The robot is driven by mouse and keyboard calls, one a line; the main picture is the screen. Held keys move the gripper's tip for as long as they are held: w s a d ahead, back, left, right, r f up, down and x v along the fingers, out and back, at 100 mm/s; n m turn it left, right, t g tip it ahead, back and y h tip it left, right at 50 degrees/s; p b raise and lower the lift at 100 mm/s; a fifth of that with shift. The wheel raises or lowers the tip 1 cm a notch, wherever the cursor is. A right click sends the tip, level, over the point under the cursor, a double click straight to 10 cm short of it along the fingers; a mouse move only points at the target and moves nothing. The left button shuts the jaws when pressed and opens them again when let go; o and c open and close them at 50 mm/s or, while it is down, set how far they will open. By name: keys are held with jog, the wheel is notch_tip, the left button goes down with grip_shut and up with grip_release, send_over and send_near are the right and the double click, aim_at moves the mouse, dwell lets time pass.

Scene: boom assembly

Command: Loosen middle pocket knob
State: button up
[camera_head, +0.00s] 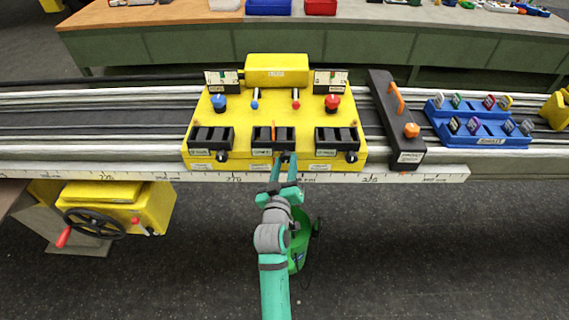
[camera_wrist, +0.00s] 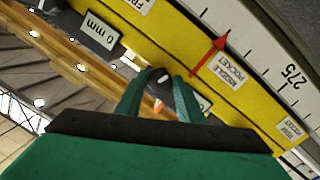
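The yellow boom assembly fixture (camera_head: 256,98) sits on the rail, with three black pockets along its front. The middle pocket (camera_head: 263,134) has a dark knob (camera_head: 286,156) at its front right corner. The knob also shows in the wrist view (camera_wrist: 158,76), dark with a white mark, close to the "MIDDLE POCKET" label (camera_wrist: 226,73). My gripper (camera_head: 284,163) reaches the knob from the front. In the wrist view its two teal fingers (camera_wrist: 158,90) lie on either side of the knob and appear closed on it. The contact faces are partly hidden.
Similar knobs stand at the left pocket (camera_head: 222,156) and right pocket (camera_head: 351,156). A black bar with orange handles (camera_head: 397,120) and a blue tray (camera_head: 478,138) lie to the right. A green bucket (camera_head: 301,245) stands on the floor beside my arm.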

jog(key=o, duration=0.3)
jog(key=shift+s, duration=0.1)
jog(key=s+a, duration=0.1)
jog(key=s, duration=0.9)
jog(key=shift+s+a+r, duration=0.2)
jog(key=shift+s+r, duration=0.05)
jog(key=shift+s, duration=0.05)
jog(key=shift+d, duration=0.1)
jog(key=shift+s, duration=0.15)
jog(key=s+f+y, duration=0.1)
jog(key=s+f, duration=0.6)
jog(key=s, duration=0.2)
jog(key=s+d+m+g+y, duration=0.1)
jog(key=s+m, duration=0.3)
jog(key=s, duration=2.3)
jog(key=shift+f+g, duration=0.35)
jog(key=shift+g, duration=0.15)
